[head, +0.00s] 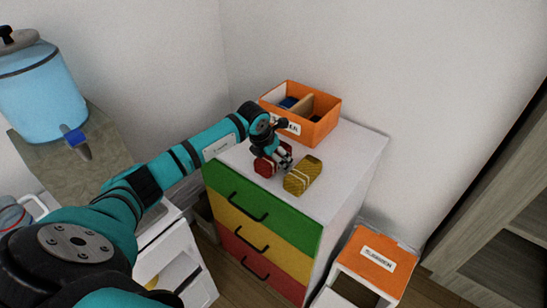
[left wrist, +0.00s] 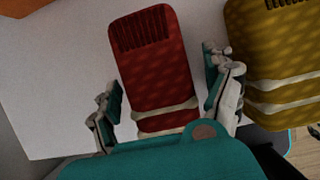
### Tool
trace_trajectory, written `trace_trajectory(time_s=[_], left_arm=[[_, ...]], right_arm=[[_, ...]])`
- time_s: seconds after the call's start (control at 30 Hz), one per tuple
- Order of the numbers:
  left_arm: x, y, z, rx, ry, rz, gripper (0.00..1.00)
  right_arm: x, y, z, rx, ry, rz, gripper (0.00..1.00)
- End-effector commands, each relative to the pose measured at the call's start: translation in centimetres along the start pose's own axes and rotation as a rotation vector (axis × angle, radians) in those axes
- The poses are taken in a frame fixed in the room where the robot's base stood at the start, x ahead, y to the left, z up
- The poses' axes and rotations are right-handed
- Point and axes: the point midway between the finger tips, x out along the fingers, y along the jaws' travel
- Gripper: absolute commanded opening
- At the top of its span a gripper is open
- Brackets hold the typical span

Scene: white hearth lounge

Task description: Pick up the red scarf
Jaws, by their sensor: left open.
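The red scarf (left wrist: 157,70) is folded and banded, and lies flat on the white top of the drawer cabinet (head: 347,147). My left gripper (left wrist: 165,95) is open, with one finger on each side of the scarf. I cannot tell whether the fingers touch it. In the head view my left gripper (head: 277,158) is above the red scarf (head: 264,168) and hides part of it. A yellow scarf (head: 303,176) lies just right of it, close to the right finger in the left wrist view (left wrist: 275,60). My right gripper does not show.
An orange divided box (head: 322,130) stands behind the scarves against the wall. The cabinet has green, yellow and red drawers (head: 262,217). A blue water dispenser (head: 40,95) stands at the left. An orange-topped unit (head: 372,262) stands at the lower right.

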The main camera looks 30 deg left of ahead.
Motion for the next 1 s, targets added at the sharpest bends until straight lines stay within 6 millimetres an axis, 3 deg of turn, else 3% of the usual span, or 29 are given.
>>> trace_trajectory(time_s=[0.1, 0.57, 0.83, 1.0], left_arm=[[0.0, 0.0, 0.0, 0.000, 0.000, 0.000, 0.85], [-0.1, 0.0, 0.0, -0.001, 0.000, 0.000, 0.24], [-0.2, 0.1, 0.1, -0.001, -0.001, 0.000, 0.23], [-2.1, 0.1, 1.0, 0.001, -0.006, 0.002, 0.23]], right_arm=[[0.0, 0.0, 0.0, 0.000, 0.000, 0.000, 0.40], [0.0, 0.0, 0.0, 0.000, 0.000, 0.000, 0.40], [0.1, 0.0, 0.0, 0.000, 0.000, 0.001, 0.40], [0.7, 0.1, 0.0, 0.000, 0.000, 0.001, 0.40]])
